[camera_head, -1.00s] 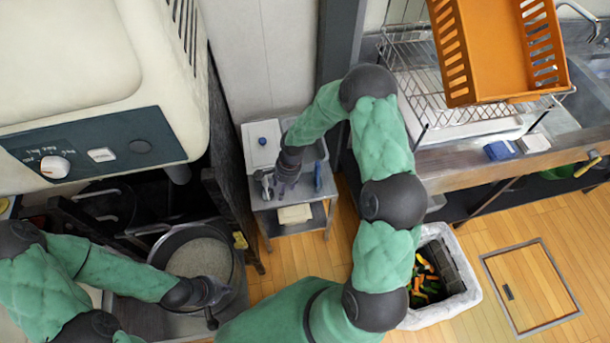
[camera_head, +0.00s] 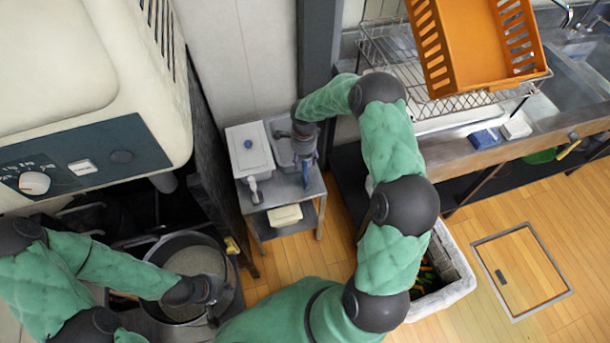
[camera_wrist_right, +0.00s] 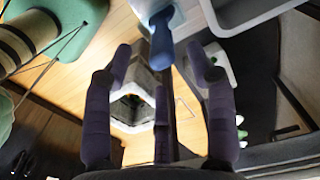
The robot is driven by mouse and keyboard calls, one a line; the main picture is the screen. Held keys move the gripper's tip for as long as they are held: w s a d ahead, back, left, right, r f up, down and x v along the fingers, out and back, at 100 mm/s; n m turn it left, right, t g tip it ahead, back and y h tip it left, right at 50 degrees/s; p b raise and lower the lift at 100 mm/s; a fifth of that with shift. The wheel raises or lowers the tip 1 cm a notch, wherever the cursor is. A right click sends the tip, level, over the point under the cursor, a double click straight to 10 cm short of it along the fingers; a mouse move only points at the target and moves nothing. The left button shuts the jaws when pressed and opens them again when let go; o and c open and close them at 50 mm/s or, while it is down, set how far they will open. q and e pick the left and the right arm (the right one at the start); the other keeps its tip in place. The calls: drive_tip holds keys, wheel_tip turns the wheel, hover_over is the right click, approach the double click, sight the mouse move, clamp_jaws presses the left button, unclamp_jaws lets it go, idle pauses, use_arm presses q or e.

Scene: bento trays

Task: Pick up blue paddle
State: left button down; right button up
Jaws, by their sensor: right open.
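The blue paddle (camera_head: 305,175) stands at the right side of the small metal stand, its handle below my right gripper (camera_head: 304,155). In the right wrist view the blue handle (camera_wrist_right: 162,48) points between the spread fingertips of my right gripper (camera_wrist_right: 160,65). The fingers are open, and I see no grip on the handle. The paddle's far end is mostly hidden. My left gripper (camera_head: 207,298) is at the large pot on the left; its fingers are too small to read.
A white lidded container (camera_head: 249,150) and a grey bin (camera_head: 282,150) stand on the small stand (camera_head: 285,190). The pot (camera_head: 172,250) holds pale contents. An orange basket (camera_head: 480,45) sits on a wire rack at right. A waste bin (camera_head: 455,285) is on the floor.

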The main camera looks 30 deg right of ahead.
sight(305, 162)
drive_tip(key=f+b, duration=0.1)
drive_tip(key=f, duration=0.4)
drive_tip(key=shift+d, duration=0.2)
clamp_jaws()
